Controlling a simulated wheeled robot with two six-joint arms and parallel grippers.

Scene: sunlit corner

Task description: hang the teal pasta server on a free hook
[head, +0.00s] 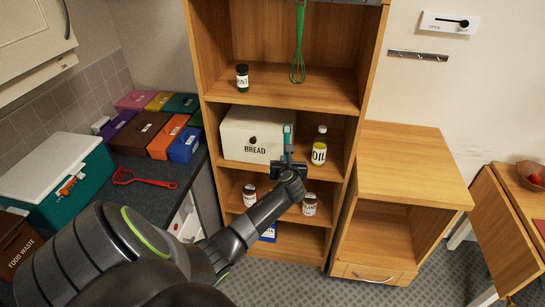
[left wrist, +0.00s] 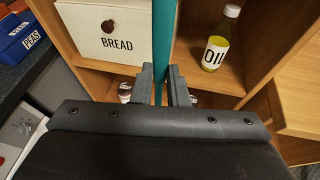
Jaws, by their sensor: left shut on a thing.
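My left gripper (head: 289,166) is shut on the teal pasta server (head: 288,138) in front of the shelf unit, before the bread box. In the left wrist view a teal shaft (left wrist: 163,40) stands between the fingers (left wrist: 160,88) and runs up out of the picture; its head cannot be made out. A rail with small hooks (head: 418,55) is on the wall at the right, and nothing hangs on it. A green whisk (head: 298,45) hangs in the top of the shelf unit; what holds it is cut off. My right gripper is not in view.
The shelf unit (head: 212,95) holds a white bread box (head: 238,138), an oil bottle (head: 320,147) and several jars. A low wooden cabinet (head: 415,160) stands below the rail, its top clear. A red utensil (head: 145,181) and coloured boxes lie on the left counter.

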